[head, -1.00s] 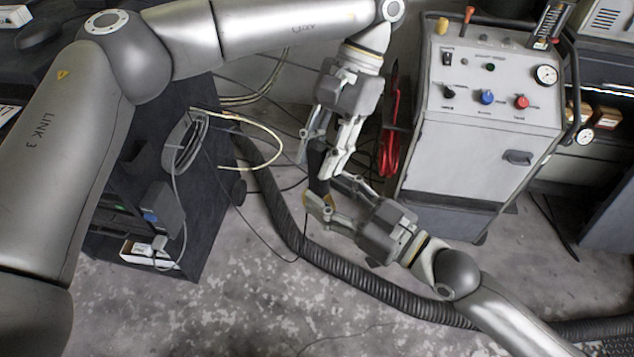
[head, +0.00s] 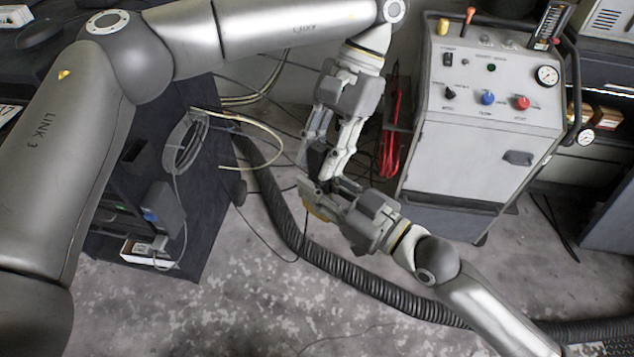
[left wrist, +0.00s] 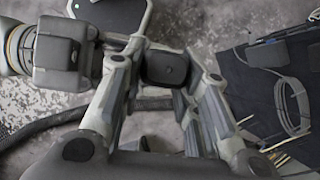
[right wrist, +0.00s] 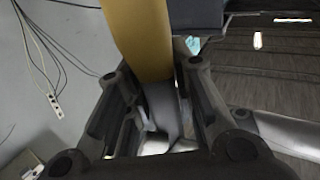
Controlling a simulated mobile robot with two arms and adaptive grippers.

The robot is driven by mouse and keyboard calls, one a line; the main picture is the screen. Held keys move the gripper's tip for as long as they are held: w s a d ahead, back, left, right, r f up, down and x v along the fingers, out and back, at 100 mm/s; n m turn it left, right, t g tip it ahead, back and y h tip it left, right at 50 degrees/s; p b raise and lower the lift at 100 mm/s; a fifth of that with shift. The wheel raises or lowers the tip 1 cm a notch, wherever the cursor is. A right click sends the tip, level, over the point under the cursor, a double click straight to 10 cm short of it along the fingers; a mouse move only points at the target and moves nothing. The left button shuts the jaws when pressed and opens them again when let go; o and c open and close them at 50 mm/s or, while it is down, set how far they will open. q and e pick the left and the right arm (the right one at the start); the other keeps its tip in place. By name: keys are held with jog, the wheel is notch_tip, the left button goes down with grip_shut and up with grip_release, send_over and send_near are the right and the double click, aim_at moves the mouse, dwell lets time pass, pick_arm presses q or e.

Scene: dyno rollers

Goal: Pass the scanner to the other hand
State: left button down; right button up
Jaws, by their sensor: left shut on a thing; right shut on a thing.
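The scanner is mostly hidden between my two grippers. In the head view a yellow part of the scanner (head: 318,212) shows below my right gripper's fingers. My left gripper (head: 322,163) comes down from above and is shut on the scanner's dark part, which shows as a dark block (left wrist: 166,67) between its fingers in the left wrist view. My right gripper (head: 326,190) reaches in from the lower right, close below the left fingertips, and is shut on it too. In the right wrist view a grey part of the scanner (right wrist: 162,108) sits between the fingers, below a yellow part.
A grey machine cabinet (head: 480,165) with knobs and a gauge stands to the right, with red cables (head: 390,150) at its side. A dark cart (head: 190,235) with coiled cable stands left. A black corrugated hose (head: 330,272) crosses the floor, which is otherwise clear in front.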

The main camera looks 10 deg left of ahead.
pick_arm(q)
jog(key=c, duration=1)
grip_release()
